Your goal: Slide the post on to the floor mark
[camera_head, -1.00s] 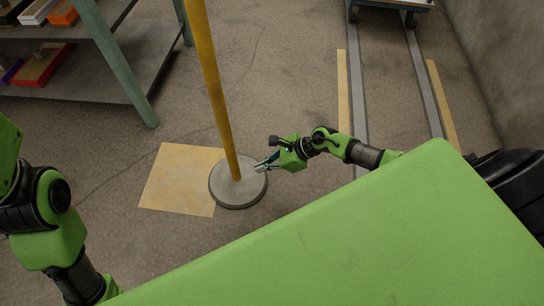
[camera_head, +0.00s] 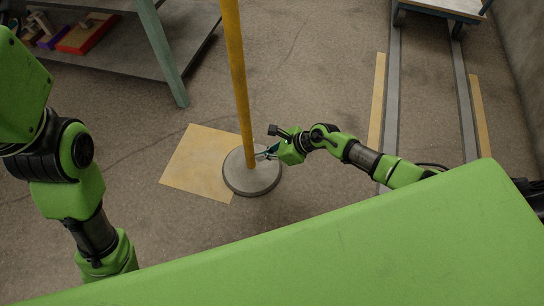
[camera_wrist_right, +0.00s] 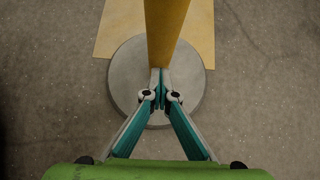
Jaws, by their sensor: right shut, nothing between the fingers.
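A yellow post (camera_head: 239,85) stands upright on a round grey base (camera_head: 252,182) on the floor. The floor mark, a pale yellow square (camera_head: 193,162), lies left of the base, and the base covers part of its right side. My right gripper (camera_head: 262,155) is shut and empty, its fingertips at the right side of the post, low down above the base. In the right wrist view the shut fingertips (camera_wrist_right: 160,77) are at the post (camera_wrist_right: 164,30), with the mark (camera_wrist_right: 115,28) beyond. My left arm shows at the left, but its gripper is out of view.
A shelf with a green leg (camera_head: 162,55) and red boxes (camera_head: 85,33) stands at the upper left. A cart (camera_head: 445,8) stands at the top right on grey floor rails (camera_head: 390,100) flanked by yellow strips. Floor beyond the mark is clear.

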